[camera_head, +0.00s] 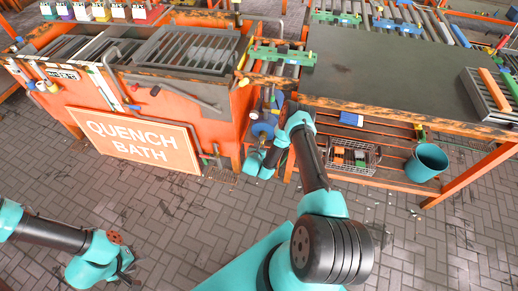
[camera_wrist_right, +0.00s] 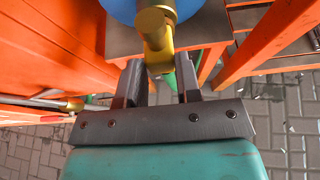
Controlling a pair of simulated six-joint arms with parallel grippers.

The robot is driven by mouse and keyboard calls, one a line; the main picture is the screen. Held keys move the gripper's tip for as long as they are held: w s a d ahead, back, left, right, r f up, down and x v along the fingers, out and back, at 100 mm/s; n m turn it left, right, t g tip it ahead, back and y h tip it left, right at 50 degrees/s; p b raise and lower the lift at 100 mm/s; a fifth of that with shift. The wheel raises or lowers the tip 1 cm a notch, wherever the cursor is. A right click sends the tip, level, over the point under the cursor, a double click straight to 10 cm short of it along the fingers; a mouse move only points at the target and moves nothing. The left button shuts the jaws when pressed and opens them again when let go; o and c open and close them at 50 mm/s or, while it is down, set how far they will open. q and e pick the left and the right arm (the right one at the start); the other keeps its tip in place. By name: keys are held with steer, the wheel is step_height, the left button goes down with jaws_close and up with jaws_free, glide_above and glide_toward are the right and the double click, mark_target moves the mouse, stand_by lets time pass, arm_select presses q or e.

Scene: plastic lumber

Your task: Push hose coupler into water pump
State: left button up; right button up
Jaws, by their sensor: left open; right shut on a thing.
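The blue water pump (camera_head: 263,131) stands in the gap between the orange quench bath and the workbench; part of it (camera_wrist_right: 128,10) shows at the top of the right wrist view. My right gripper (camera_wrist_right: 159,68) has its fingers on either side of a brass-yellow fitting (camera_wrist_right: 157,55), which appears to be the hose coupler. The fitting is right in front of the pump; I cannot tell whether it is seated. In the head view my right arm hides this gripper's fingers and the fitting. My left gripper (camera_head: 128,268) is open and empty, low at the left over the paving.
The quench bath (camera_head: 215,135) is left of the pump, with a "QUENCH BATH" sign (camera_head: 135,140) on its front. The workbench (camera_head: 385,75) is right. Its lower shelf holds a wire basket (camera_head: 352,157) and a teal bucket (camera_head: 427,162).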

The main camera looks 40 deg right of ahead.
steer(key=shift+w+d, duration=0.25)
steer(key=shift+d, duration=0.05)
steer(key=o, duration=1.6)
steer(key=shift+c, duration=0.2)
steer(key=s+a, duration=0.4)
steer(key=a, duration=0.1)
steer(key=shift+s+a, duration=0.15)
steer(key=shift+s, duration=0.15)
stand_by(0.4)
